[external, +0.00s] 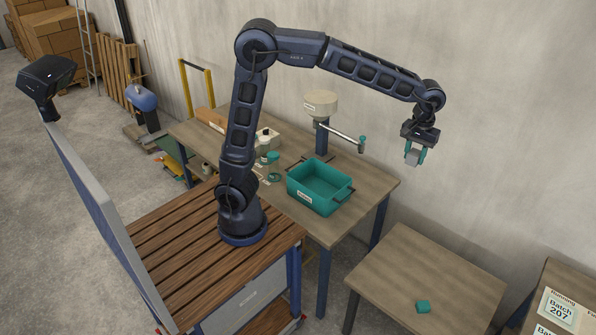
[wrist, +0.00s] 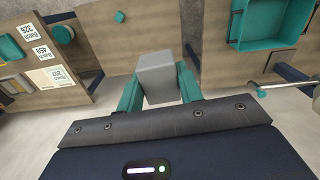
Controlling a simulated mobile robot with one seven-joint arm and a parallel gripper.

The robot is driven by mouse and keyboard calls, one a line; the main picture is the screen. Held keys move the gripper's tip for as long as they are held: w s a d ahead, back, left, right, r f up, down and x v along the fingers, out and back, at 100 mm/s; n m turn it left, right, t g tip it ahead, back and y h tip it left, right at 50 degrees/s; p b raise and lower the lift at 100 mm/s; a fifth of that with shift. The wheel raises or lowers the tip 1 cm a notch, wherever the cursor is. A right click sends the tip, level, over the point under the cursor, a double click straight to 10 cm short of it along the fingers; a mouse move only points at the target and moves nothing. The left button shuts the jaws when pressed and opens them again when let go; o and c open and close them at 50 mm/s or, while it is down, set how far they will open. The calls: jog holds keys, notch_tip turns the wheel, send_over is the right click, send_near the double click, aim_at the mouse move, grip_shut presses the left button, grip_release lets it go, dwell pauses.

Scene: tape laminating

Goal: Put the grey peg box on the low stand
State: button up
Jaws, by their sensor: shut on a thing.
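The grey peg box (external: 412,158) is a small plain block held between the teal fingers of my gripper (external: 415,152). My gripper is shut on it, high in the air at the right, near the wall. The wrist view shows the box (wrist: 158,76) between the two teal fingers, with its grey top toward the camera. The low stand (external: 440,268) looks to be the lower wooden table at the front right, well below my gripper. It also shows in the wrist view (wrist: 115,45). A small teal block (external: 423,306) lies on its front part; most of the top is bare.
A taller workbench (external: 372,188) bears a teal bin (external: 318,188), jars and a post with a crank arm (external: 345,135). Another wooden surface with "Batch 207" labels (external: 562,308) stands at the far right. A gap separates the low table from both.

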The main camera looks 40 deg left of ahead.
send_over(380, 286)
jog(key=shift+a+f+m, duration=0.1)
jog(key=shift+a+m, duration=0.05)
jog(key=shift+m, duration=0.25)
notch_tip(380, 286, down, 64)
jog(key=shift+r, duration=0.15)
jog(key=o, duration=1)
jog(key=shift+o, duration=0.2)
